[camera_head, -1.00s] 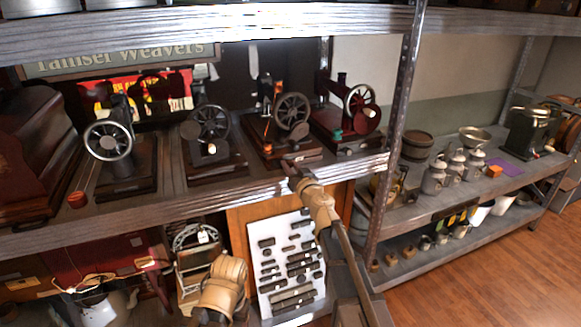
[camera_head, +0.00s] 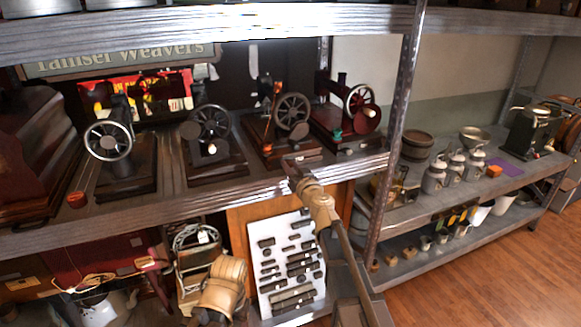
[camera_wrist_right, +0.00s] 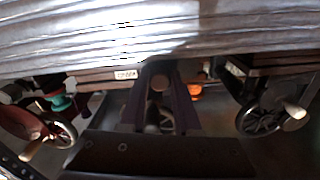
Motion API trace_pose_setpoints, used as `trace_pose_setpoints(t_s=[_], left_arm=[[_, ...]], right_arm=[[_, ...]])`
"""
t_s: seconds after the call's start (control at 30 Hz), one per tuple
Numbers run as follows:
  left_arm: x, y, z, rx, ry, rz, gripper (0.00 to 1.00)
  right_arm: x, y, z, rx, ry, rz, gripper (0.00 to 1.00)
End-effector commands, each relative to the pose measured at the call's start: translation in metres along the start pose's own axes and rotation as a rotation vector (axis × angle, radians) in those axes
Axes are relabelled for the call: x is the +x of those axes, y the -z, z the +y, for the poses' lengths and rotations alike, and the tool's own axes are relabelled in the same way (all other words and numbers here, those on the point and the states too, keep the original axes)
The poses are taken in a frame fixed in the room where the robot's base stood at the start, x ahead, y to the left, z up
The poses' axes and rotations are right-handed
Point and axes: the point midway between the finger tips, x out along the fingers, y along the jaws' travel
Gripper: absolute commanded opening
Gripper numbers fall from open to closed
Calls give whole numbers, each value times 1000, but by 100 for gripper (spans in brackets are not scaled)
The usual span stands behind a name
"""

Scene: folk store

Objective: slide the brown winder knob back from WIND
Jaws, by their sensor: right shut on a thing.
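My right gripper (camera_head: 289,163) reaches up to the front edge of the shelf, in front of the third sewing machine (camera_head: 285,120) from the left. In the right wrist view, which looks upside down, its two dark fingers (camera_wrist_right: 160,88) stand either side of a small round brown knob (camera_wrist_right: 158,83) and are shut on it. A small pale label (camera_wrist_right: 126,74) sits beside the knob on the wooden base; its lettering is too small to read. The knob is hidden in the head view. My left gripper's fingers are not visible.
Other machines stand close by on both sides, including a red one (camera_head: 345,118) to the right and a black one (camera_head: 209,140) to the left. The metal shelf edge (camera_head: 150,209) runs below them. A steel post (camera_head: 393,130) rises to the right. A shelf hangs overhead.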

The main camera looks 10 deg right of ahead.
Motion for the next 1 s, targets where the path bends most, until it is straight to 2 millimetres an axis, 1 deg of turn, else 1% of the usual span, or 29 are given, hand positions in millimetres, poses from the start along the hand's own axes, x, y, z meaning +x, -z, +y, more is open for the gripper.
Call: trace_pose_setpoints(t_s=[0.33,0.43,0.6,0.67,0.87,0.9,1.0], left_arm=[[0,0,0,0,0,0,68],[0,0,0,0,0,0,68],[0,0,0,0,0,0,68],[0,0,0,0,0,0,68],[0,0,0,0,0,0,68],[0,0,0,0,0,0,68],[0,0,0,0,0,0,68]], right_arm=[[0,0,-1,0,0,0,0],[0,-2,-11,0,2,0,0],[-1,-7,-36,0,4,-1,0],[0,-8,-39,0,2,0,0],[0,-8,-40,0,4,-1,0],[0,-8,-40,0,5,-1,33],[0,-8,-40,0,5,-1,44]])
